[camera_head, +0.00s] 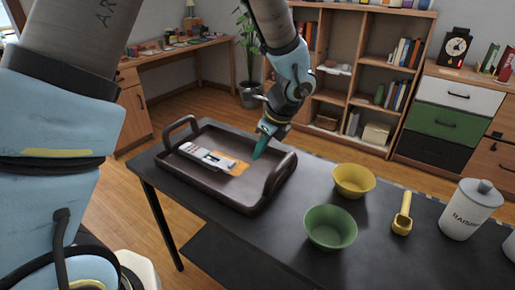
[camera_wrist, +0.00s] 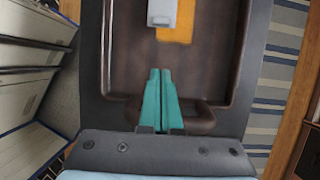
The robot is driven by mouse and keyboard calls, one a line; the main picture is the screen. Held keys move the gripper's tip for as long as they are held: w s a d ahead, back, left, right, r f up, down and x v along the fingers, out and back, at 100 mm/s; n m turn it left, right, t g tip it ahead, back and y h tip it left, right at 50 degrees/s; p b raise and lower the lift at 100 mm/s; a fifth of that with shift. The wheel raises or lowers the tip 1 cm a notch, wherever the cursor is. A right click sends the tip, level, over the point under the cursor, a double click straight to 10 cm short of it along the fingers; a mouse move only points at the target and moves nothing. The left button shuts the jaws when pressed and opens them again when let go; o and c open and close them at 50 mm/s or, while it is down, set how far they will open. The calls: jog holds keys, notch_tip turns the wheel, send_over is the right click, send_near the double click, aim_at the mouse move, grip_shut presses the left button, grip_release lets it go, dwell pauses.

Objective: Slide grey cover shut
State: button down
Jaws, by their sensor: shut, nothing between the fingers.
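A brown tray (camera_head: 200,192) with raised end handles stands on the dark table. In it lies a light grey and white piece (camera_head: 205,157), which I take to be the grey cover, beside a flat orange part (camera_head: 238,166). In the wrist view the grey piece (camera_wrist: 162,12) is at the top edge, overlapping the orange part (camera_wrist: 177,28); the rest is cut off. My gripper (camera_head: 258,154) has teal fingers pressed together, empty, over the tray's far right side. In the wrist view the gripper (camera_wrist: 161,72) points toward the orange part, apart from it.
A yellow bowl (camera_head: 353,181), a green bowl (camera_head: 330,228), a yellow scoop (camera_head: 402,216) and a white canister (camera_head: 468,210) stand right of the tray. The tray's near right handle (camera_head: 279,174) rises close to my gripper. A bookshelf (camera_head: 352,75) stands behind.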

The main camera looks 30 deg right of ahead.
aim_at(221, 161)
jog(key=x, duration=0.7)
jog(key=shift+a, duration=0.1)
jog(key=shift+w+a+r+p, duration=0.15)
jog(key=shift+w+a+p, duration=0.2)
jog(key=shift+w, duration=0.25)
jog(key=shift+w+a+r+p, duration=0.15)
jog(key=shift+w+a+p, duration=0.2)
jog(key=shift+w, duration=0.2)
jog(key=shift+w+a+f, duration=0.15)
jog(key=shift+w+a, duration=0.1)
jog(key=shift+w, duration=0.25)
jog(key=shift+w+a+p, duration=0.25)
jog(key=shift+w+a, duration=0.25)
jog(key=shift+w, duration=0.4)
jog(key=shift+w+a+p, duration=0.25)
jog(key=shift+w+a, duration=0.3)
jog(key=shift+w, duration=0.35)
jog(key=shift+w+a+p, duration=0.25)
jog(key=shift+w+a, duration=0.25)
jog(key=shift+w, duration=0.35)
